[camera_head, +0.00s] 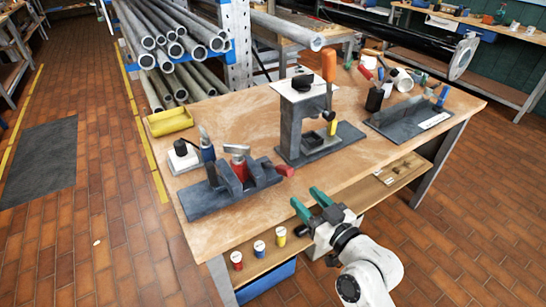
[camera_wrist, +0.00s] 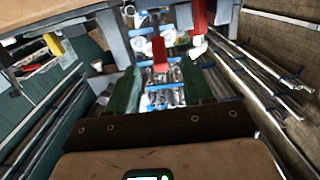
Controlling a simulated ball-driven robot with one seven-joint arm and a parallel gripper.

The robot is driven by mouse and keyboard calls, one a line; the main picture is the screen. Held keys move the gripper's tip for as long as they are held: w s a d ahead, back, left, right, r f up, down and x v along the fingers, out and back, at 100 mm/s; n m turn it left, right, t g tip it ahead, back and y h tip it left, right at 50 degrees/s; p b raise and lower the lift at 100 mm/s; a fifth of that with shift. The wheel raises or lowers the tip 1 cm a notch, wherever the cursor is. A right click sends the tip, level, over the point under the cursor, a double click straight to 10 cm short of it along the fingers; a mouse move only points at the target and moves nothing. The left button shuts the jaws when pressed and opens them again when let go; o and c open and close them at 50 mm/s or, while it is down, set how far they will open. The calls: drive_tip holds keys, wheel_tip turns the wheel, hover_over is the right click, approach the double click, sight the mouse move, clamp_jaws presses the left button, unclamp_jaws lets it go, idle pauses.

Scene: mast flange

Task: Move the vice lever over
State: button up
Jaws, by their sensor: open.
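The vice (camera_head: 222,193) is a dark grey block with upright jaws on the near left of the wooden bench. A red part (camera_head: 238,165) stands between its jaws. Its lever (camera_head: 285,170), with a red grip, points out to the right toward the bench's near edge. My gripper (camera_head: 308,201) has green fingers, is open and empty, and sits just off that edge, apart from the lever. In the wrist view the open fingers (camera_wrist: 163,85) flank a red bar (camera_wrist: 160,52), which appears to be the lever grip, beyond the fingertips.
A grey press (camera_head: 290,125) with an orange handle (camera_head: 328,65) stands right of the vice. A yellow tray (camera_head: 169,122) lies at the bench's left corner. Several small capped pots (camera_head: 259,247) stand on the lower shelf. A dark plate fixture (camera_head: 408,125) is farther right.

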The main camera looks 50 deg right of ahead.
sight(282, 166)
drive_tip(key=shift+h, duration=0.4)
drive_tip(key=p+x, duration=0.1)
drive_tip(key=x, duration=0.2)
drive_tip(key=r+p+x, duration=0.1)
drive_tip(key=x, duration=0.2)
drive_tip(key=r+p+x, duration=0.1)
drive_tip(key=x, duration=0.2)
drive_tip(key=shift+w+d, duration=0.1)
drive_tip(key=shift+w, duration=0.15)
drive_tip(key=shift+w+d+f, duration=0.1)
drive_tip(key=shift+w+d, duration=0.05)
drive_tip(key=shift+w, duration=0.45)
drive_tip(key=shift+c, duration=0.3)
clamp_jaws()
